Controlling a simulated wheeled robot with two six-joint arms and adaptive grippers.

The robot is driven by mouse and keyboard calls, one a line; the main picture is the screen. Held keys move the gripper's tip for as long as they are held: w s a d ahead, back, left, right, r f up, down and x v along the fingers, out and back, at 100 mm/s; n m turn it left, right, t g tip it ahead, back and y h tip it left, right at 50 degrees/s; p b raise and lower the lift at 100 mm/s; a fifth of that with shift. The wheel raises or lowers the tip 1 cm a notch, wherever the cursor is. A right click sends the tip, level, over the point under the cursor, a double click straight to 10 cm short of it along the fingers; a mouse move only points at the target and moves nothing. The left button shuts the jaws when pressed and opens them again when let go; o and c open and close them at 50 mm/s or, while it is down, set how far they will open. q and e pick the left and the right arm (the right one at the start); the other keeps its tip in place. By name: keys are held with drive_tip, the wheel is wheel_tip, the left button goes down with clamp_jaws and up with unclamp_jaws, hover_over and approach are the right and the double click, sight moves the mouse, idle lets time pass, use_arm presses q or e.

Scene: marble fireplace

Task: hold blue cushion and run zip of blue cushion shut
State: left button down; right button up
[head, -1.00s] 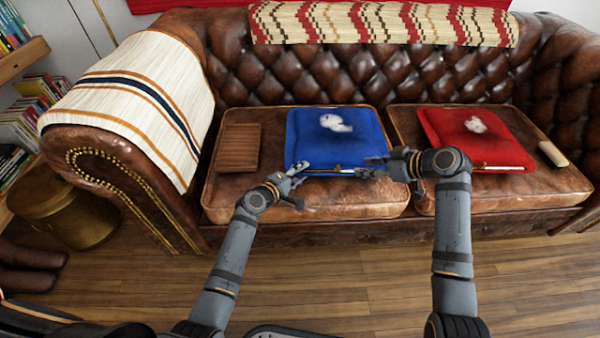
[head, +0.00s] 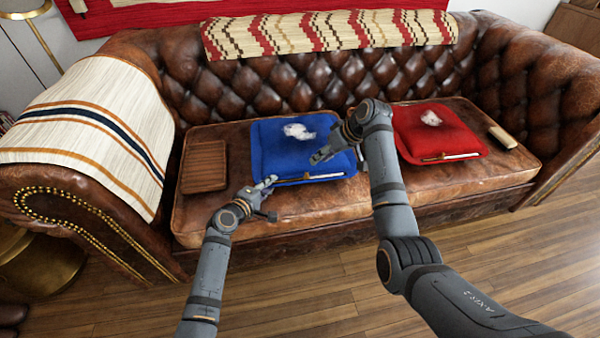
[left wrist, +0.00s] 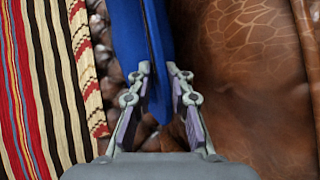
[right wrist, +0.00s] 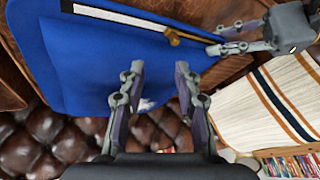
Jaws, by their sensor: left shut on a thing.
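The blue cushion (head: 285,145) lies on the left seat of the sofa, with a white patch on top. Its zip (head: 325,177) runs along the front edge as a pale strip. In the right wrist view a brass-coloured zip pull (right wrist: 172,37) sits at the strip's end nearer my left gripper. My left gripper (head: 268,184) is shut on the cushion's front left corner; the left wrist view shows blue fabric (left wrist: 128,35) between its fingers. My right gripper (head: 318,153) is open and empty above the cushion; its fingers (right wrist: 157,70) are apart, clear of the pull.
A red cushion (head: 440,132) with its own zip lies on the right seat. A brown ribbed block (head: 204,166) lies left of the blue cushion, and a beige block (head: 502,137) right of the red one. A striped throw (head: 100,125) covers the left armrest.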

sight(307, 174)
drive_tip(key=s+a+r+m+g+h, duration=0.1)
drive_tip(key=a+r+m+g+h, duration=0.2)
drive_tip(key=a+r+m+h, duration=0.3)
drive_tip(key=shift+n, duration=0.7)
drive_tip(key=f, duration=0.3)
drive_tip(key=d+f, duration=0.1)
drive_tip(key=f, duration=0.7)
drive_tip(key=shift+d, duration=0.25)
clamp_jaws()
drive_tip(key=shift+d, duration=0.1)
